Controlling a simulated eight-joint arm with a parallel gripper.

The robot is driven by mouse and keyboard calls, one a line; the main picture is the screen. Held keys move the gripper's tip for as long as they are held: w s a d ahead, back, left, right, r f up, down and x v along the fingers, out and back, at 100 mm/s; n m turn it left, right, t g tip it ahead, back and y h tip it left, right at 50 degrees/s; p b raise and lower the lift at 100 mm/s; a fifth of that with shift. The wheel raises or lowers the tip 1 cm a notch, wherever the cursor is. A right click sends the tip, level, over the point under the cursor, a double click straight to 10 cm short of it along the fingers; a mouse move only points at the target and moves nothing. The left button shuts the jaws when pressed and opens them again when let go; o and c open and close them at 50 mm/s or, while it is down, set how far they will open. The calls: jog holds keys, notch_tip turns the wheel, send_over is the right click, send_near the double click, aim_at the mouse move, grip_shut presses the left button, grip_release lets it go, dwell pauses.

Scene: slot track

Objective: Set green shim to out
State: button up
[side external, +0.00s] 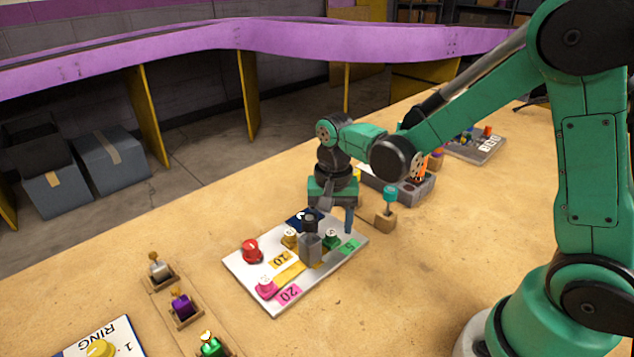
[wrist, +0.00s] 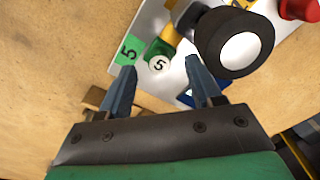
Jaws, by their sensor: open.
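A white board (side external: 262,268) on the table carries colored pieces and labels. In the wrist view the dark, white-topped knob (wrist: 238,42) stands to the shim's right. My gripper (side external: 336,213) is open and empty above the board's far edge. In the wrist view its fingertips (wrist: 162,67) lie either side of the shim; contact cannot be told.
A red knob (side external: 250,249), a yellow piece (side external: 289,238) and a pink piece (side external: 265,287) share the board. A wooden block with a cyan-topped peg (side external: 386,210) stands just right of it. A purple lever (side external: 181,303) is at lower left. The table's front middle is clear.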

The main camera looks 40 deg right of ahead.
jog(key=shift+f, duration=0.75)
grip_shut()
dwell(0.9)
